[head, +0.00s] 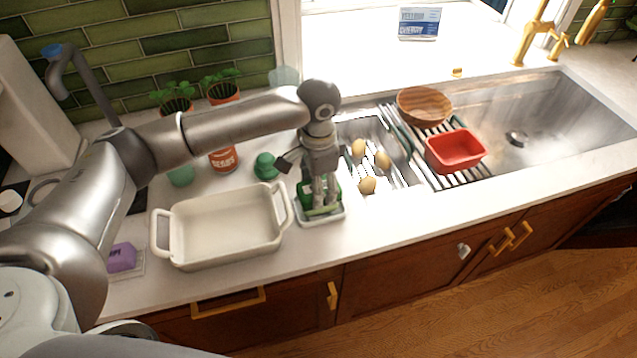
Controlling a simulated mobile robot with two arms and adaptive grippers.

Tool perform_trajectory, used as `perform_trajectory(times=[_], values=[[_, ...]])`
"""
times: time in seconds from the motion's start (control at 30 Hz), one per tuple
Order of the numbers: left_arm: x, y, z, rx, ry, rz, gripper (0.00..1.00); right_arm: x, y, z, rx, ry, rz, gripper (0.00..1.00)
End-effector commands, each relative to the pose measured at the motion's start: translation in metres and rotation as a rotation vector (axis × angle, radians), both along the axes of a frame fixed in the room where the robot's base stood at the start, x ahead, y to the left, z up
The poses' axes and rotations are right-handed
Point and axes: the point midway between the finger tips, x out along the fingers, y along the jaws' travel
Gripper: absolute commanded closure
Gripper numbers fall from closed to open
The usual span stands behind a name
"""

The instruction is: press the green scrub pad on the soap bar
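A purple soap bar (121,258) lies on a small clear dish at the left front of the counter. My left gripper (323,205) points down over a small white tray (322,219) near the counter's front edge. A green scrub pad (318,211) appears at the fingertips, low in the tray; a darker green thing (305,192) stands just behind. The fingers partly cover the pad, and I cannot tell whether they are closed on it. The soap bar is far left of the gripper. My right gripper is not in view.
A white baking dish (222,226) lies between the tray and the soap bar. A sink basin holding egg-like items, a red bowl (455,150) and a wooden bowl (424,105) are right.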

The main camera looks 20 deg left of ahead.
Motion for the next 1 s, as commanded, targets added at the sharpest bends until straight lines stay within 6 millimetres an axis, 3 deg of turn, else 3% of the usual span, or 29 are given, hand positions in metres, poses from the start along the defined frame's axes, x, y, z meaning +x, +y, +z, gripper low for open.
perform_trajectory(times=[1.0], values=[[0.0002,-0.0002,-0.0088,-0.001,-0.001,0.000,0.64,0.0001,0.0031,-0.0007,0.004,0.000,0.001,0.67]])
